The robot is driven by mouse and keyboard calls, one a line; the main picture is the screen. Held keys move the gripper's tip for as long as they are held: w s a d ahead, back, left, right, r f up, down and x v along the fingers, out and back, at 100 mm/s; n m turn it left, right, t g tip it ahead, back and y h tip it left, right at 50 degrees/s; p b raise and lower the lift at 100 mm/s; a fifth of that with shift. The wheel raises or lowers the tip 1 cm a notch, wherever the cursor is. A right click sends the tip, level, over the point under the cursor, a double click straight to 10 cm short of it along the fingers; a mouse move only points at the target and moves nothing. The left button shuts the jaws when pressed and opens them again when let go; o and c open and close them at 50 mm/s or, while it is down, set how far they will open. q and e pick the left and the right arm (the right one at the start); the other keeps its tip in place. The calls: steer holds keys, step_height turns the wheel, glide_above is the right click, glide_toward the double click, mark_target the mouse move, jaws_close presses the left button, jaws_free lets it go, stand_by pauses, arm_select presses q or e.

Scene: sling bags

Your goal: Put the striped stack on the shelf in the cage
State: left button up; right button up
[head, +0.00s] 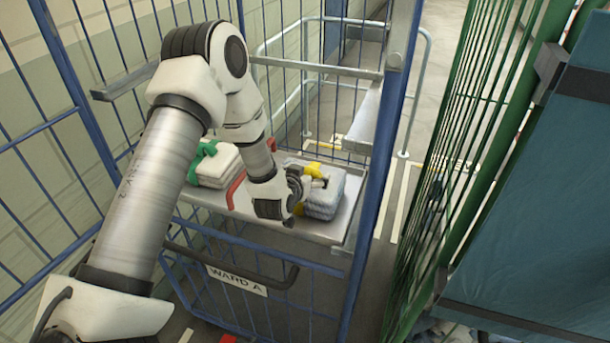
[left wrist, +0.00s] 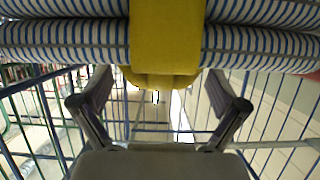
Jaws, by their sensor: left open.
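The striped stack (head: 325,196), blue-and-white folded cloth with a yellow band, sits at the right end of the metal shelf (head: 345,215) in the blue cage. My left gripper (head: 306,186) is close beside it on its left, partly hidden by its own wrist. In the left wrist view the stack (left wrist: 65,42) fills the top of the picture. The open fingers of my left gripper (left wrist: 158,105) stand apart, with the lower end of the yellow band (left wrist: 165,50) above the gap between them. I cannot tell whether they touch it. My right gripper is not in view.
A white stack with a green band (head: 218,168) lies on the same shelf to the left. The blue cage post (head: 385,150) stands right of the shelf, and a front gate bears a WARD A sign (head: 237,280). A green cage (head: 455,150) stands further right.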

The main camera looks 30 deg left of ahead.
arm_select(q)
steer(key=shift+s+r, duration=0.1)
steer(key=shift+s, duration=0.15)
steer(key=b+v, duration=0.3)
steer(key=v, duration=0.8)
steer(key=shift+s+r+b, duration=0.2)
steer(key=shift+s+b, duration=0.05)
steer(key=shift+b, duration=0.05)
steer(key=shift+d, duration=0.15)
